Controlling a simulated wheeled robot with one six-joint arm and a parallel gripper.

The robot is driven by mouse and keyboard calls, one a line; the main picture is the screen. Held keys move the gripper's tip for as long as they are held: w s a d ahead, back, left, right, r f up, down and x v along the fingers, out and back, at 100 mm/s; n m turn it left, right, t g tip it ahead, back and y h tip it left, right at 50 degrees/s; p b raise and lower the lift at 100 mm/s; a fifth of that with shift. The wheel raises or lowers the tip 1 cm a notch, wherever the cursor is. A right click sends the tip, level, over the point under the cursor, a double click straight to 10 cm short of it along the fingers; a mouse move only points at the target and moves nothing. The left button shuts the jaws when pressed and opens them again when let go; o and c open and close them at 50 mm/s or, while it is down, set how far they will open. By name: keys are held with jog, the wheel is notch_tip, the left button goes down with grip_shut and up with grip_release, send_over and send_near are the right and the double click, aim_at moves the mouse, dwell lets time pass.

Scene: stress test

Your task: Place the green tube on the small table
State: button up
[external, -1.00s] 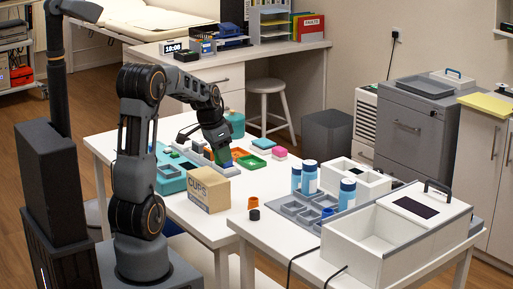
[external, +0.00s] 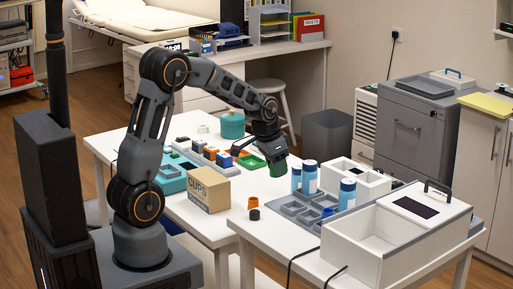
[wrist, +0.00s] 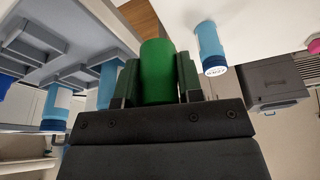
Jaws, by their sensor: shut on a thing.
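My gripper (external: 274,165) is shut on the green tube (wrist: 158,70), which stands between its two fingers in the wrist view. The smaller white table (external: 278,234) stands at the front right. Its grey compartment tray (external: 288,208) is to the right of and below my gripper.
Blue bottles (external: 309,176) stand around the compartment tray. An open white box (external: 372,232) takes up the smaller table's right side, with another white box (external: 356,177) behind.

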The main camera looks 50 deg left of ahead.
aim_at(295, 227)
jog(key=shift+d+m, duration=0.3)
jog(key=shift+d, duration=0.85)
